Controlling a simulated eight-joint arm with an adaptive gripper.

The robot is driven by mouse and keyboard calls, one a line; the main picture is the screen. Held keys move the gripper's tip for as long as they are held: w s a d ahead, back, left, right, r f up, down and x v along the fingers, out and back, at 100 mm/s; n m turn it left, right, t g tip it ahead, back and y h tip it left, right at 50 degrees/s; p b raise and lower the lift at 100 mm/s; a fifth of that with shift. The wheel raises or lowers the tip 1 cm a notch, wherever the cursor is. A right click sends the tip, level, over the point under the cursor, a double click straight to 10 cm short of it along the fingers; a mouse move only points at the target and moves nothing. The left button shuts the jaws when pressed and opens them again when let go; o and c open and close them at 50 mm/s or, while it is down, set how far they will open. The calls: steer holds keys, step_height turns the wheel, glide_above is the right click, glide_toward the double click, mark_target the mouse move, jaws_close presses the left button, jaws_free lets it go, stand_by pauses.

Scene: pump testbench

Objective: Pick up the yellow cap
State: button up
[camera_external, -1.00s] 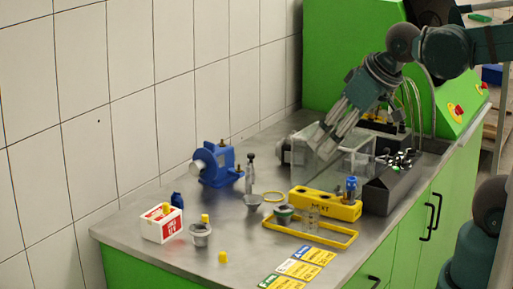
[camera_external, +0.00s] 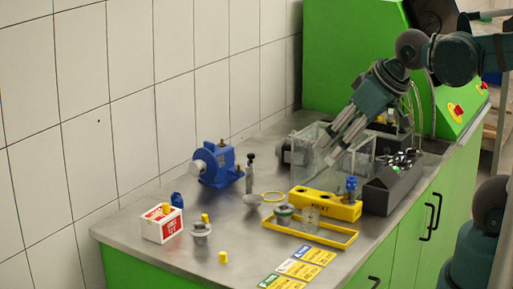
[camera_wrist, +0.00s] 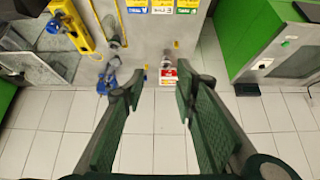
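A small yellow cap (camera_external: 222,257) stands alone near the front edge of the steel bench. A second yellow cap-like piece (camera_external: 205,218) shows just behind a grey cup (camera_external: 201,233). In the wrist view a small yellow cap (camera_wrist: 176,44) appears near the bench edge, beyond the fingertips. My gripper (camera_external: 330,158) is over the clear box at the back of the bench, well apart from both yellow pieces. In the wrist view my gripper (camera_wrist: 158,85) has its two fingers spread with nothing between them.
A clear box (camera_external: 310,165) and a dark tray (camera_external: 392,190) are near my gripper. A yellow block (camera_external: 322,204), yellow frame (camera_external: 340,240), blue pump (camera_external: 216,165), white-red box (camera_external: 161,225) and coloured cards (camera_external: 306,255) stand on the bench. A tiled wall borders the left.

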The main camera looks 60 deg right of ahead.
steer(key=shift+w+m, duration=0.5)
steer(key=shift+w, duration=0.65)
steer(key=m+g, duration=0.7)
steer(key=m, duration=0.6)
glide_above(222, 252)
step_height(222, 252, down, 23)
steer(key=shift+f, duration=0.2)
steer(key=shift+f, duration=0.15)
steer(key=shift+f, duration=1.15)
